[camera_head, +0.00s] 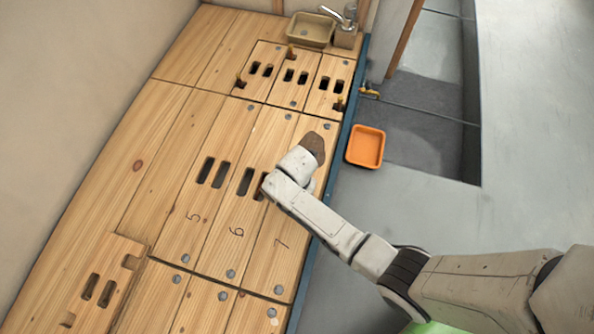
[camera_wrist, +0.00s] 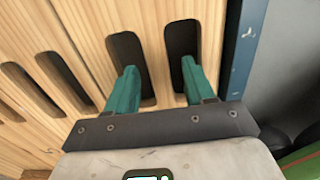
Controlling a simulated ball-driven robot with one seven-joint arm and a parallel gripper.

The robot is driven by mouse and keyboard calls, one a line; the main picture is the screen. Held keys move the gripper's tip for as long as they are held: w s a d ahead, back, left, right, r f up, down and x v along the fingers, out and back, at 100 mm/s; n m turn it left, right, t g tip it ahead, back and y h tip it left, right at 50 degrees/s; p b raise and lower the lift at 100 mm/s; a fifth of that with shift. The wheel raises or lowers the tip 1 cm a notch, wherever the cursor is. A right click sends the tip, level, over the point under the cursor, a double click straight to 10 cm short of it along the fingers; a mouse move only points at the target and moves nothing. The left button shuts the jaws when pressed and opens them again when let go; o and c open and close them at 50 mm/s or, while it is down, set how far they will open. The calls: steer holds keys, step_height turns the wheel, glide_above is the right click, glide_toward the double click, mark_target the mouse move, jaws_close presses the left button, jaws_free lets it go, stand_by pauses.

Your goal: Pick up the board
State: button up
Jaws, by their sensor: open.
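The boards are pale wood panels with paired dark slots. The board marked 7 (camera_head: 279,242) lies flat in the floor beside the boards marked 6 (camera_head: 236,247) and 5 (camera_head: 192,232). In the head view my wrist covers part of board 7 and hides its slots and my fingers. In the wrist view my gripper (camera_wrist: 157,72) is open, with two green fingers apart and nothing between them but the wood strip. Each fingertip overlaps one dark slot of the board (camera_wrist: 158,35). I cannot tell whether the tips are inside the slots or above them.
A blue edge strip (camera_head: 346,112) runs along the right of the boards. An orange tray (camera_head: 366,146) sits just beyond it. A basin (camera_head: 311,29) with a tap stands at the top. Smaller slotted boards (camera_head: 298,58) lie near it. Grey floor at right is open.

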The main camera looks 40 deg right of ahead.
steer(key=shift+c, duration=0.3)
jaws_close()
steer(key=shift+w, duration=0.1)
stand_by(0.5)
